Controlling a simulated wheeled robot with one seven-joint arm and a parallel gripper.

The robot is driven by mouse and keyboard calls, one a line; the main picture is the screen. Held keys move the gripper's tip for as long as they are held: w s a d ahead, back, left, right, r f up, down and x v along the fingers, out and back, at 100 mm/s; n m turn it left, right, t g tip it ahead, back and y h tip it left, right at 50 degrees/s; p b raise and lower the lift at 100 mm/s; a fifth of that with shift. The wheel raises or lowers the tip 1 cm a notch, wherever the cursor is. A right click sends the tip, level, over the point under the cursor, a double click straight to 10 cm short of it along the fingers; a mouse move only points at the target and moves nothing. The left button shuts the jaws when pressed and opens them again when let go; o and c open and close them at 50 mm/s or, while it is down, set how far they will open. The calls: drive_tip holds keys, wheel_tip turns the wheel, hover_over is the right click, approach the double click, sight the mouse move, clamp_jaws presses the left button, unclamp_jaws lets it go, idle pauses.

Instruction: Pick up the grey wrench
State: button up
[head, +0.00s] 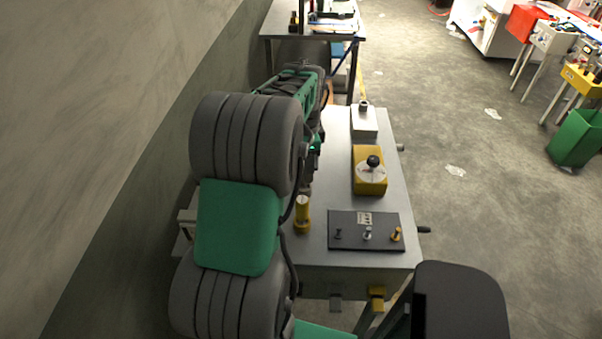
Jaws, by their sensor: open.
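I cannot make out a grey wrench in the head view; my arm covers the left part of the metal worktable (340,190). My gripper (313,158) shows only in part, as small dark pieces beyond my large arm joint, over the table's left side. It is open. I see nothing between its fingers, though much of it is hidden.
On the worktable stand a yellow box with a black knob (369,178), a pale grey box (363,122), a yellow cylinder (302,214) and a dark board (350,241) with small fittings. A wall is on the left. Floor on the right is mostly open, with a green bin (577,138).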

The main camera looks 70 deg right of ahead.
drive_tip(key=f, duration=0.2)
drive_tip(key=f+p, duration=0.1)
drive_tip(key=f, duration=0.1)
drive_tip(key=shift+a+f, duration=0.2)
drive_tip(key=shift+f, duration=0.15)
clamp_jaws()
